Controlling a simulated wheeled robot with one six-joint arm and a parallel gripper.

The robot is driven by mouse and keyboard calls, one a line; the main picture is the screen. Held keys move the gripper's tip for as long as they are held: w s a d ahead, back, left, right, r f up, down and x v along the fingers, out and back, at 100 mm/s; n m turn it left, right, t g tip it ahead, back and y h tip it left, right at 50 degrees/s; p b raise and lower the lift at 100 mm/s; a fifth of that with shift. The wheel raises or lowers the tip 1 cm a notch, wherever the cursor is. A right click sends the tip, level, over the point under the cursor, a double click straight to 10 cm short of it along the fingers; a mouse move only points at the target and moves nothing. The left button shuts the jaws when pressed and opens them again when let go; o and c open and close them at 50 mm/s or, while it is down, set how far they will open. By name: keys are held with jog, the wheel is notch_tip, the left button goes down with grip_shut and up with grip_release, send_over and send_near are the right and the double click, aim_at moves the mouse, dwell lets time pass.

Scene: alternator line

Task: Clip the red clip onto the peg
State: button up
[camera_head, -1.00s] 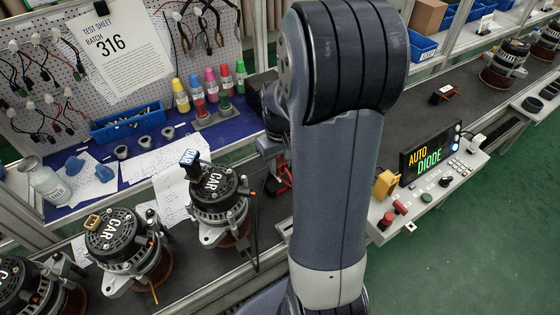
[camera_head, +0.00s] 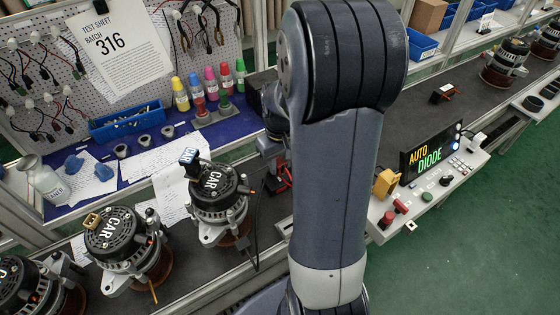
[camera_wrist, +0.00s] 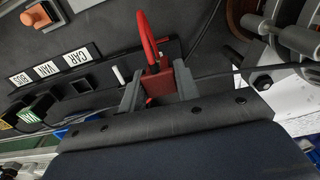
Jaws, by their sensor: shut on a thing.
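The red clip (camera_wrist: 157,82) is between the two grey fingers of my gripper (camera_wrist: 157,90) in the wrist view, with its red lead looping up from it. My gripper is shut on it. In the head view my arm hides most of the gripper; a bit of red (camera_head: 284,178) shows beside the arm, above the dark bench. A short white pin (camera_wrist: 118,75) stands left of the gripper in the wrist view, apart from the clip; I cannot tell whether it is the peg.
An alternator marked CAR (camera_head: 212,185) with a blue plug stands left of the arm; its edge shows at right in the wrist view. A black strip labelled CAR, VAN, BUS (camera_wrist: 50,68) lies left of the gripper. The test panel (camera_head: 430,175) stands right of my arm.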

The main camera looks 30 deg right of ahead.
aim_at(280, 161)
jog(key=shift+f+b, duration=0.7)
jog(key=shift+f, duration=0.3)
jog(key=o, duration=1.1)
notch_tip(280, 161, up, 11)
jog(key=shift+f, duration=0.1)
notch_tip(280, 161, down, 11)
jog(key=shift+r+p, duration=0.3)
jog(key=shift+r, duration=0.2)
